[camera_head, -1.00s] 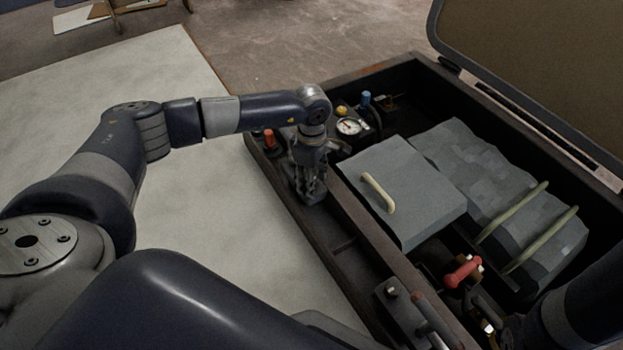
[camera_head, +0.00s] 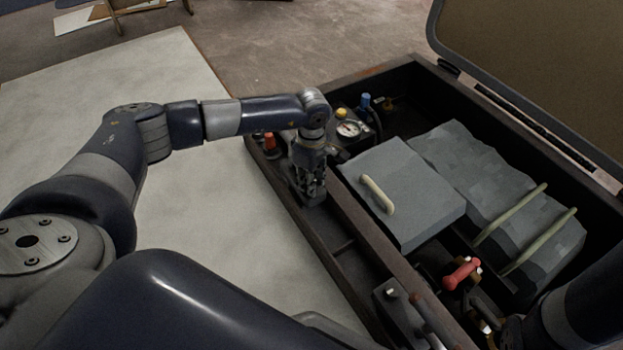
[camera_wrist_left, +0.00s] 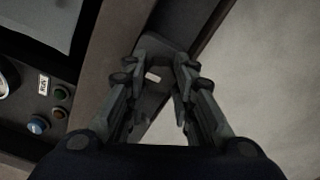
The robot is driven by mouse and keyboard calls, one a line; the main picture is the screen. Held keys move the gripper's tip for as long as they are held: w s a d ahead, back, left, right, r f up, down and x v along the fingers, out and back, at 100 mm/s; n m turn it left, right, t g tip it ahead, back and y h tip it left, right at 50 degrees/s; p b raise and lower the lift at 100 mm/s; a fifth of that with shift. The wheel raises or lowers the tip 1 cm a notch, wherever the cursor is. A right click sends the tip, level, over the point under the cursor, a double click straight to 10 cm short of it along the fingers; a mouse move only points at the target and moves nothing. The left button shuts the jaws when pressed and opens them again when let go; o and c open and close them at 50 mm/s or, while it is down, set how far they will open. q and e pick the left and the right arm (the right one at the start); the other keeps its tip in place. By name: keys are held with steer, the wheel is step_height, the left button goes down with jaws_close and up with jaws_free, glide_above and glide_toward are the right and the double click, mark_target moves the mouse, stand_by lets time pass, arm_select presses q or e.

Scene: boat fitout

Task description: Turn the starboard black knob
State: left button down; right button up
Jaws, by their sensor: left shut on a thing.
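My left gripper (camera_head: 309,186) points down at a dark mount on the near-left rim of the open locker. Its fingers are shut on a black knob, which they mostly hide. In the left wrist view the two fingers (camera_wrist_left: 159,85) close in from both sides over a dark plate (camera_wrist_left: 155,103) with a small pale mark. The knob's outline cannot be told apart from the dark fingers. My right arm shows at the lower right of the head view; whether its gripper is open or shut cannot be told.
A red knob (camera_head: 270,142) stands left of my left gripper. A gauge (camera_head: 348,129) and a blue fitting (camera_head: 364,101) are behind it. A grey lid with a pale handle (camera_head: 377,194) and a strapped grey block (camera_head: 495,190) fill the locker. A red lever (camera_head: 461,273) is nearer.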

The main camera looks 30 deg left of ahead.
arm_select(q)
steer(key=c, duration=1.3)
jaws_free()
steer(key=shift+c, duration=0.2)
step_height(320, 180, up, 12)
